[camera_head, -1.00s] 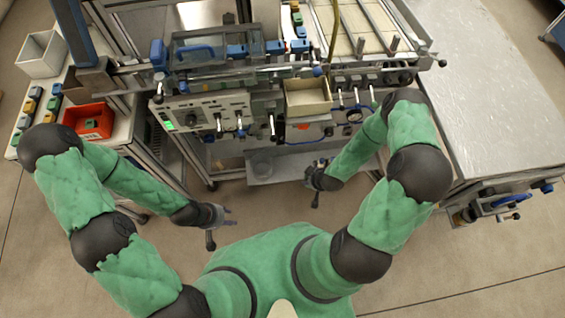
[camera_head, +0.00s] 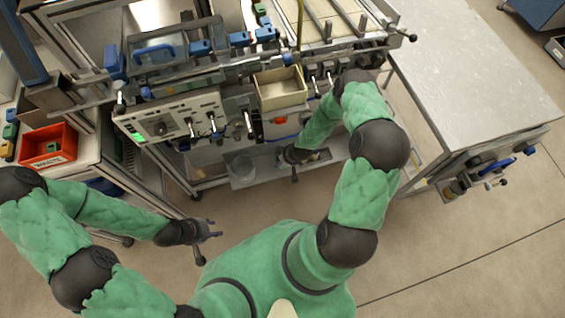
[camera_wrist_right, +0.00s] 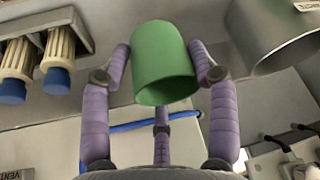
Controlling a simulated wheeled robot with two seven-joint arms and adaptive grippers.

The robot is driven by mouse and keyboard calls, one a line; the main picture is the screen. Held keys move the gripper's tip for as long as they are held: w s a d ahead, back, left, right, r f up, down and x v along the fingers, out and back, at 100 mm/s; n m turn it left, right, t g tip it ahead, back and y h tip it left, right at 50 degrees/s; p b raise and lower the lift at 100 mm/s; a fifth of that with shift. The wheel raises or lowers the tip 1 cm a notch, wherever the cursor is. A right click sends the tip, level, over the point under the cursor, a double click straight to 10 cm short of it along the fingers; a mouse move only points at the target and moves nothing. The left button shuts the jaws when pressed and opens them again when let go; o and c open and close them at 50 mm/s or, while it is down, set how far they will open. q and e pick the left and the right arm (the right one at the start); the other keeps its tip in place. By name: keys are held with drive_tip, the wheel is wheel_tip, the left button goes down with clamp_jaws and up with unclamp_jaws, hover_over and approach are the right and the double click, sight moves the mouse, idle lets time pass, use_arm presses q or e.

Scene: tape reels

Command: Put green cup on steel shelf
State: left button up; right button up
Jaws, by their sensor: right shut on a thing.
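The green cup (camera_wrist_right: 163,72) is in the right wrist view, between the fingers of my right gripper (camera_wrist_right: 161,52), which is shut on it. The cup's open rim faces the bottom of that view. In the head view my right gripper (camera_head: 294,167) is over the right part of the low steel shelf (camera_head: 270,167) under the machine; the cup cannot be made out there. I cannot tell its height above the shelf. My left gripper (camera_head: 208,240) is open and empty, over the floor at lower left of the shelf.
A round, grey vessel (camera_head: 242,169) stands at the shelf's left end. The machine's control panel (camera_head: 172,122) and a beige bin (camera_head: 281,89) overhang the shelf. A red bin (camera_head: 48,146) is at left; a metal-topped table (camera_head: 465,75) is at right.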

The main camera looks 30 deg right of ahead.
drive_tip(key=shift+w+d+f+b, duration=0.2)
drive_tip(key=shift+w+f, duration=0.2)
drive_tip(key=shift+f, duration=0.15)
drive_tip(key=shift+w+d+f+b, duration=0.2)
drive_tip(key=shift+w+f, duration=0.15)
drive_tip(key=shift+f, duration=0.2)
wheel_tip(320, 180, down, 3)
drive_tip(key=shift+w+f+b, duration=0.1)
drive_tip(key=shift+f+b, duration=0.05)
drive_tip(key=shift+b, duration=0.85)
drive_tip(key=o, duration=1.1)
drive_tip(key=shift+c, duration=0.2)
